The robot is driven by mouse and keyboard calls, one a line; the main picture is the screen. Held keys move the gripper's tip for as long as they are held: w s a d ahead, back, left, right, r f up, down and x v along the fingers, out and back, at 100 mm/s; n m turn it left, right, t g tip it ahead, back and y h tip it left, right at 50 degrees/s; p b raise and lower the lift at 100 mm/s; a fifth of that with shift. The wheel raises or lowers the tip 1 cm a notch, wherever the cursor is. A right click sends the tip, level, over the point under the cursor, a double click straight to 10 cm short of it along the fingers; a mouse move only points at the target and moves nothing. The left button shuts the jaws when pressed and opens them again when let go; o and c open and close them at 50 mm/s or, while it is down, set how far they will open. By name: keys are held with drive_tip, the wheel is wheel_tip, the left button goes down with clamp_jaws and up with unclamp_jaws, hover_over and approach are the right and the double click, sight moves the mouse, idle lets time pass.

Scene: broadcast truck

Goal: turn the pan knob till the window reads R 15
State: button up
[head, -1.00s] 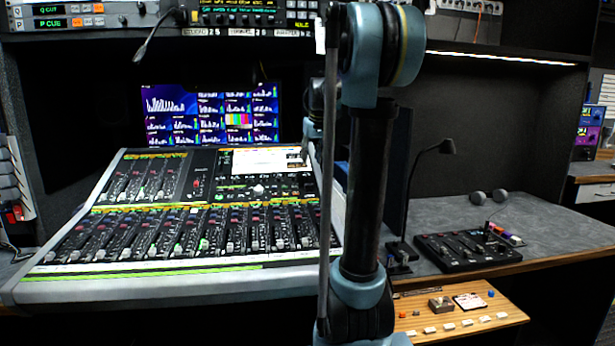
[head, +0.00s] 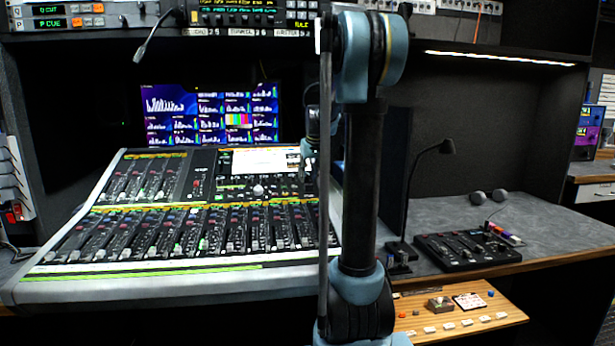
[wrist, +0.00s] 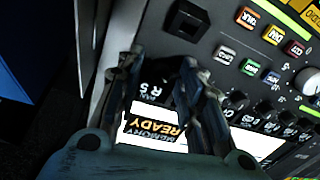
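In the wrist view my gripper (wrist: 162,66) points at the mixing console, its two dark fingers apart. A dark round shape between the fingertips looks like the pan knob (wrist: 164,68); the fingers partly hide it, and I cannot tell whether they touch it. Just below is the small dark pan window (wrist: 152,90), which seems to read R 5. It sits on a bright screen (wrist: 150,112) with a label reading MEMORY READY. In the head view the console (head: 150,284) is at left; my upright arm hides my gripper and the knob.
Lit coloured buttons (wrist: 271,35) and several small knobs line the panel right of my gripper. A black square control (wrist: 187,20) is close above it.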

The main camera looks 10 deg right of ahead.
clamp_jaws()
drive_tip(key=shift+m, duration=0.5)
drive_tip(key=m, duration=0.4)
drive_tip(key=shift+m+t, duration=0.3)
drive_tip(key=shift+m, duration=0.1)
drive_tip(key=m, duration=0.5)
drive_tip(key=shift+m, duration=0.4)
idle(0.4)
drive_tip(key=shift+o, duration=1.4)
unclamp_jaws()
drive_tip(key=shift+s, duration=0.1)
